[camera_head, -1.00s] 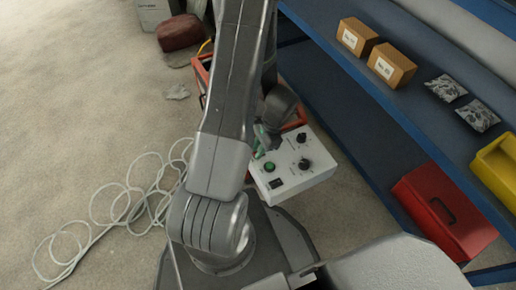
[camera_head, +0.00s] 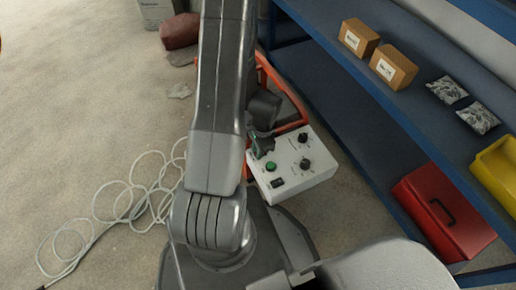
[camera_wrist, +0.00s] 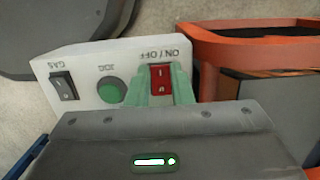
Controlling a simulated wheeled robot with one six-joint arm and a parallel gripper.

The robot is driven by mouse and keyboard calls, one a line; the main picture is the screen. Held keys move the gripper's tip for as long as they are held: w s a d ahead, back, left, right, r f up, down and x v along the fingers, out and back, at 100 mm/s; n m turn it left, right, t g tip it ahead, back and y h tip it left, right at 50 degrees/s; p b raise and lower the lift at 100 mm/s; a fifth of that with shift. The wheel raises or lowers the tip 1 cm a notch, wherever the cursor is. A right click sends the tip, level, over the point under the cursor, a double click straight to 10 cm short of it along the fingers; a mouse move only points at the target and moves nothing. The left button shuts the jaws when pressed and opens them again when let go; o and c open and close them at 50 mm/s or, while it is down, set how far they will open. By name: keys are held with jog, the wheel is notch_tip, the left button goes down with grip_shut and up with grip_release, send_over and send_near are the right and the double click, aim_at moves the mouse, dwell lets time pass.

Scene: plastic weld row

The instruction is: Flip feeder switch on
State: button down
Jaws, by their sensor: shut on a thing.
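The white control box (camera_head: 300,177) stands just beyond my base, with knobs, a green button and a black switch on its top. In the wrist view, a red rocker switch (camera_wrist: 161,77) with white marks sits beside the ON / OFF label on the box (camera_wrist: 120,58). My gripper (camera_wrist: 163,70) has its pale green fingers on either side of this red switch, shut on it. In the head view my gripper (camera_head: 259,143) is at the box's far left corner, and my arm hides much around it. I cannot tell which way the rocker is tilted.
A black GAS switch (camera_wrist: 63,85) and a green JOG button (camera_wrist: 111,90) sit beside the red switch. An orange frame (camera_head: 270,75) stands behind the box. A blue shelf (camera_head: 345,85) lies to the right. A pale cable (camera_head: 130,195) is coiled on the floor at left.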

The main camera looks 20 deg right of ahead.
jog(key=c, duration=1.3)
grip_release()
jog(key=r+p, duration=0.1)
jog(key=r, duration=0.3)
jog(key=d+r+p, duration=0.1)
jog(key=r+p, duration=0.1)
jog(key=r, duration=0.3)
jog(key=d+r+p, duration=0.1)
jog(key=r+p, duration=0.1)
jog(key=r, duration=0.2)
jog(key=shift+r, duration=0.35)
jog(key=shift+a+f, duration=0.1)
jog(key=f+b, duration=0.1)
jog(key=f, duration=0.3)
jog(key=a+f+b, duration=0.1)
jog(key=f+b, duration=0.1)
jog(key=f, duration=0.3)
jog(key=f+b, duration=0.2)
jog(key=f, duration=0.2)
jog(key=shift+a+f, duration=0.25)
jog(key=shift+a, duration=0.1)
jog(key=shift+r, duration=0.1)
